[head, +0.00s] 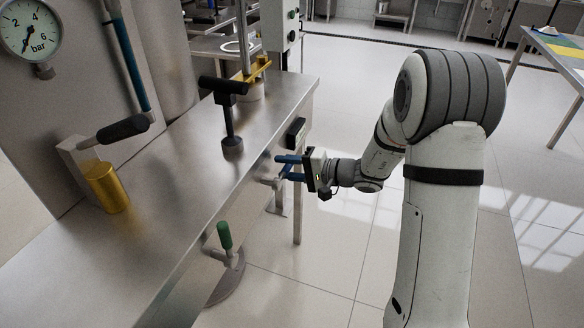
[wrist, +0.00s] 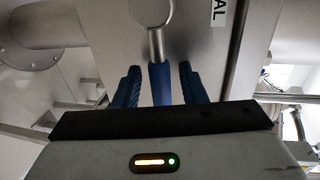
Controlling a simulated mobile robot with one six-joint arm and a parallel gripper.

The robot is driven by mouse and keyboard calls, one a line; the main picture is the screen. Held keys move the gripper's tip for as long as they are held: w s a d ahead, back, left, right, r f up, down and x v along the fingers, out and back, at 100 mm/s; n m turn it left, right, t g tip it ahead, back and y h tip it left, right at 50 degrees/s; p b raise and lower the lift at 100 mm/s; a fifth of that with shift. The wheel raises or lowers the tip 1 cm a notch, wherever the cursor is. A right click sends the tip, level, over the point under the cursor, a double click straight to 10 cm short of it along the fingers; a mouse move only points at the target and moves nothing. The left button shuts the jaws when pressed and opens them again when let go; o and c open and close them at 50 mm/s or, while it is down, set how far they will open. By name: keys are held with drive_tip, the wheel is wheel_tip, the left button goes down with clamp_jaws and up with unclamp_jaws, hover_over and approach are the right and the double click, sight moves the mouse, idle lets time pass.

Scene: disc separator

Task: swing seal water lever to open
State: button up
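The seal water lever has a blue handle (wrist: 160,84) on a metal stem below a round metal hub (wrist: 152,12) in the wrist view. A partly cut-off label (wrist: 218,12) ending in "AL" is beside it. My gripper (wrist: 158,70) is open, with one blue finger on each side of the handle and a visible gap on both sides. In the head view my gripper (head: 281,168) is at the front side of the steel bench, by a small metal fitting (head: 270,182). The lever's handle is mostly hidden there by the fingers.
A green-handled lever (head: 224,236) sits lower on the bench front. A pressure gauge (head: 30,28) is at upper left. The tiled floor around my arm is clear.

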drive_tip(key=shift+c, duration=0.5)
clamp_jaws()
